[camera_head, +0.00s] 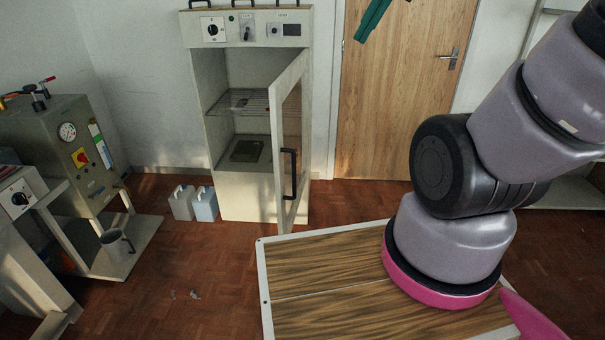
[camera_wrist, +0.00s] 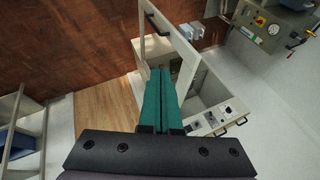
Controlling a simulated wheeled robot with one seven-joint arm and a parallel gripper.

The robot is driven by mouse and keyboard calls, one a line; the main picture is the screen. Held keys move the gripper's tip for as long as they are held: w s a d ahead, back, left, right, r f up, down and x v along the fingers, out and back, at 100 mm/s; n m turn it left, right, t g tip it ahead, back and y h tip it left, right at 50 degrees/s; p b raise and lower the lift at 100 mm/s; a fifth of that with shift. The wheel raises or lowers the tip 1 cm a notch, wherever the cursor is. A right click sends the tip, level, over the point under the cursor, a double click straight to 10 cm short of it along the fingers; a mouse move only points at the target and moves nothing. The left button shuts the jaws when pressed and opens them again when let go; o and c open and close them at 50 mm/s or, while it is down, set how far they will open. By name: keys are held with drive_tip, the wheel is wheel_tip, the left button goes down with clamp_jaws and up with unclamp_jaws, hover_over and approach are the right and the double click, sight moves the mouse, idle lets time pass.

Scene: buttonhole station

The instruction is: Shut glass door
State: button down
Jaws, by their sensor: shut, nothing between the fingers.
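The glass door (camera_head: 291,140) belongs to a pale upright cabinet (camera_head: 247,205) and stands open, swung outward on the cabinet's right side. Its black handle (camera_head: 289,174) faces the room. The wrist view, turned the other way up, also shows the glass door (camera_wrist: 188,52), its handle (camera_wrist: 150,14) and the cabinet (camera_wrist: 207,92). My gripper (camera_head: 361,36) has green fingers, shut and empty. In the head view its fingers show at the top edge, right of the cabinet. In the wrist view my gripper (camera_wrist: 160,72) overlaps the door's near edge; I cannot tell whether they touch.
A wire shelf (camera_head: 241,102) and a dark flat item (camera_head: 247,151) are inside the cabinet. Two jugs (camera_head: 193,203) stand at its left foot. A machine on a bench (camera_head: 75,140) is at the left. A wooden room door (camera_head: 390,110) is behind.

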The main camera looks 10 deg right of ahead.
drive_tip(key=w+d+f+m+g+y, duration=0.1)
drive_tip(key=w+f+m+g+y, duration=0.45)
drive_tip(key=w+f, duration=1.25)
drive_tip(key=w+d+f+m, duration=0.1)
drive_tip(key=f+m, duration=0.2)
drive_tip(key=f, duration=0.5)
drive_tip(key=w+d+f+m+t, duration=0.1)
drive_tip(key=w+f+m, duration=0.15)
drive_tip(key=f, duration=0.55)
drive_tip(key=d+f+m, duration=0.2)
drive_tip(key=f+m, duration=0.2)
drive_tip(key=f, duration=0.4)
drive_tip(key=w+a+f, duration=0.2)
drive_tip(key=a+f, duration=0.5)
drive_tip(key=a, duration=0.4)
drive_tip(key=shift+w+a+f, duration=0.15)
drive_tip(key=shift+f, duration=0.1)
drive_tip(key=shift+a+y, duration=0.1)
drive_tip(key=shift+y, duration=0.15)
